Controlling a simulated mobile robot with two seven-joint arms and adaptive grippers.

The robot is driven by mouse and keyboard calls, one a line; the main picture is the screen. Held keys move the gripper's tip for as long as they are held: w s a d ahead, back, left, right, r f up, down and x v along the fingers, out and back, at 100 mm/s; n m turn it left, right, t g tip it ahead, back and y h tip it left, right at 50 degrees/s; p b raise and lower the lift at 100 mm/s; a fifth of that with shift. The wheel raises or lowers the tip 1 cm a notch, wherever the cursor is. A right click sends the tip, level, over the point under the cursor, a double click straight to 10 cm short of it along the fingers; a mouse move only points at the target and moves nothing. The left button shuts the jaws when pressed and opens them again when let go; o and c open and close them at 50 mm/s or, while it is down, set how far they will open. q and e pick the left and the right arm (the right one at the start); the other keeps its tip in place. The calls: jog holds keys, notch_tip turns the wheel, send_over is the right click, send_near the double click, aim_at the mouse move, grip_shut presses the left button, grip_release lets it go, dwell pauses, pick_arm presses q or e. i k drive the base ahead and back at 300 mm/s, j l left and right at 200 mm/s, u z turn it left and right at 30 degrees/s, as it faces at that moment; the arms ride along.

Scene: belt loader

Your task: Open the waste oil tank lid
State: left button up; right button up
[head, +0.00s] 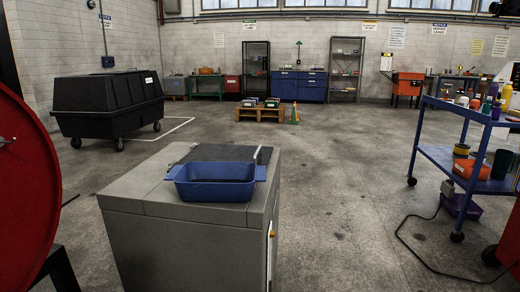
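A grey box-shaped cabinet, which looks like the waste oil tank (190,245), stands close in front in the head view, left of centre. A blue open tray (214,190) with a handle at each end sits on its top. Behind the tray is a dark grey panel (215,153), partly hidden by the tray; it may be the lid, but I cannot tell whether it is open or shut. A thin light upright piece (257,154) stands at its right. Neither of my grippers is in view.
A black wheeled bin (108,104) stands at back left and a red round object (25,180) at near left. A blue cart (455,165) with bottles and containers is at right, a cable (425,255) on the floor beside it. The middle floor is clear.

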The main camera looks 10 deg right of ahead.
aim_at(260, 155)
jog(key=i+l, duration=0.2)
jog(key=l, duration=0.15)
jog(key=i+l+u, duration=0.15)
jog(key=l, duration=0.25)
jog(key=i+l, duration=0.2)
jog(key=l, duration=0.2)
jog(key=i+l+u, duration=0.15)
jog(key=l, duration=0.25)
jog(key=i+l, duration=0.15)
jog(key=l, duration=0.25)
jog(key=i+l+u, duration=0.15)
jog(key=l, duration=0.25)
jog(key=i+l, duration=0.1)
jog(key=l, duration=0.3)
jog(key=i+l+u, duration=0.15)
jog(key=l, duration=0.3)
